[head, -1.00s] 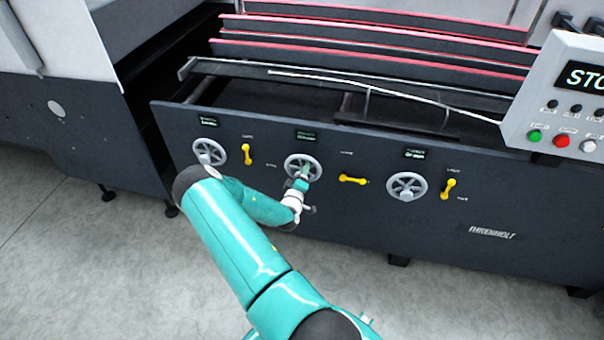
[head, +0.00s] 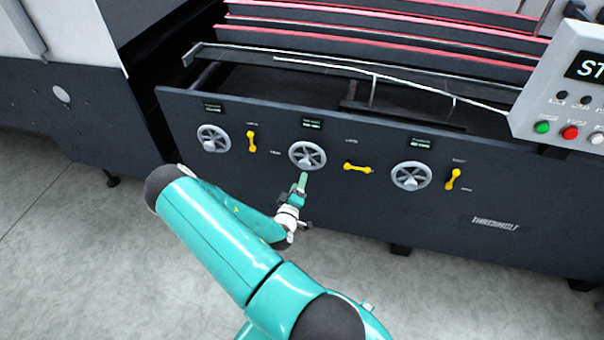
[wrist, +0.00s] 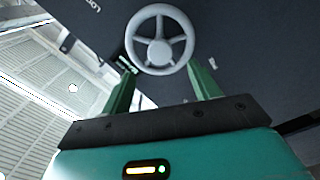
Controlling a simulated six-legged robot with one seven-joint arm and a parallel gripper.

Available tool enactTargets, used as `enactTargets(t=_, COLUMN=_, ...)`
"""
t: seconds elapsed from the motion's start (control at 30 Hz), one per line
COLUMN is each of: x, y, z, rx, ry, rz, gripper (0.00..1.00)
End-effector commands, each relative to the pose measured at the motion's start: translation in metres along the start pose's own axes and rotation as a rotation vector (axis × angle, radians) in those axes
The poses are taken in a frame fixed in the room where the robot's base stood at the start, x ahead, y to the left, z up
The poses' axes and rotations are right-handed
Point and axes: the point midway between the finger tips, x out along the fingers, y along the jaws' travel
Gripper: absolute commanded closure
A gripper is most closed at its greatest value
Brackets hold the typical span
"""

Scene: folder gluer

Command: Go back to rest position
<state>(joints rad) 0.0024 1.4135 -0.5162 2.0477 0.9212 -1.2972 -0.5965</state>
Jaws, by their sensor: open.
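My gripper (head: 302,181) is at the end of my teal arm, just below and in front of the middle grey handwheel (head: 307,156) on the dark machine panel. In the wrist view the two green fingers of my gripper (wrist: 162,88) are spread apart and empty. The handwheel (wrist: 160,40) shows beyond them, clear of the fingers.
The panel (head: 350,225) also carries a left handwheel (head: 213,139), a right handwheel (head: 411,176) and yellow levers, one of them beside the middle wheel (head: 357,168). A control box (head: 560,95) with buttons juts out at the right. Grey floor (head: 70,250) is open at lower left.

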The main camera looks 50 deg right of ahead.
Motion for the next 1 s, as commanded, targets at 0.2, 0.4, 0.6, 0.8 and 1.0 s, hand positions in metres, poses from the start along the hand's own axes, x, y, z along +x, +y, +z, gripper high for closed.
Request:
enactTargets(t=0.2, x=-0.019, y=0.000, z=0.000, rx=0.000, ry=0.000, rz=0.000, gripper=0.39)
enactTargets(t=0.4, x=-0.020, y=0.000, z=0.000, rx=0.000, ry=0.000, rz=0.001, gripper=0.39)
enactTargets(t=0.6, x=-0.020, y=0.000, z=0.000, rx=0.000, ry=0.000, rz=0.000, gripper=0.39)
enactTargets(t=0.8, x=-0.020, y=0.000, z=-0.001, rx=0.002, ry=-0.001, rz=-0.001, gripper=0.39)
enactTargets(t=1.0, x=-0.020, y=-0.004, z=-0.023, rx=0.094, ry=-0.051, rz=-0.070, gripper=0.39)
